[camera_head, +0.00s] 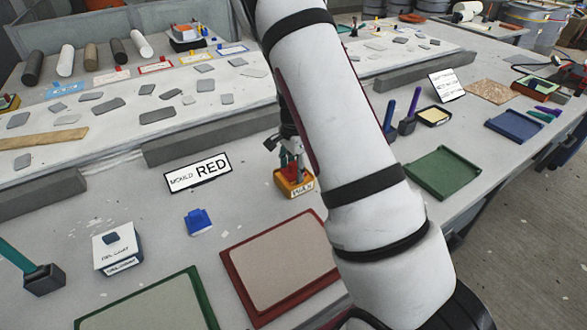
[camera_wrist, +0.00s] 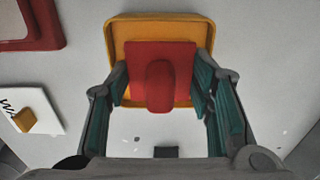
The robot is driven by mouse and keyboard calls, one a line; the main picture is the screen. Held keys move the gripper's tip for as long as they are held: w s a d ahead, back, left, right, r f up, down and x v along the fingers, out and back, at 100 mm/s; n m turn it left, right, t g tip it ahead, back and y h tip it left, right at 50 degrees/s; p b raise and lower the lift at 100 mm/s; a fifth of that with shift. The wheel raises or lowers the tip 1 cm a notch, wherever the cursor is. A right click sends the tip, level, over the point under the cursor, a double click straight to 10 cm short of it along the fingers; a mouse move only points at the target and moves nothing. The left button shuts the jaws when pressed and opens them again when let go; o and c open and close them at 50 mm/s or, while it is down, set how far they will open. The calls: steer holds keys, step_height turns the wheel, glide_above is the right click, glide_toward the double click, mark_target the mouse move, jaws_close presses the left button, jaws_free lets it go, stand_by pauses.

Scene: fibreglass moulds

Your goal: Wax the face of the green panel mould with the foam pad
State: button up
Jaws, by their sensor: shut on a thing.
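The green panel mould (camera_head: 150,305), green-rimmed with a beige face, lies at the bottom left of the head view, partly cut off. A red foam pad (camera_wrist: 165,78) with a rounded grip shows in the wrist view. My gripper (camera_wrist: 163,88) is shut on the pad, its teal-lined fingers at either side. The pad is over an orange-yellow tray (camera_wrist: 125,33); I cannot tell whether they touch. The labelled orange tray also shows in the head view (camera_head: 281,186), beneath my gripper (camera_head: 291,163). My arm covers part of the scene there.
A red-rimmed mould (camera_head: 228,270) lies right of the green one. A white box (camera_head: 117,250) and a blue block (camera_head: 199,222) stand nearby. A white labelled item (camera_wrist: 45,113) bears a yellow block. Grey bars (camera_head: 208,137) edge the worktop behind.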

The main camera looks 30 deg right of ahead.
mark_target(294, 162)
steer(key=shift+f, duration=0.1)
stand_by(0.3)
steer(key=shift+r+p, duration=1.2)
steer(key=shift+r, duration=2.35)
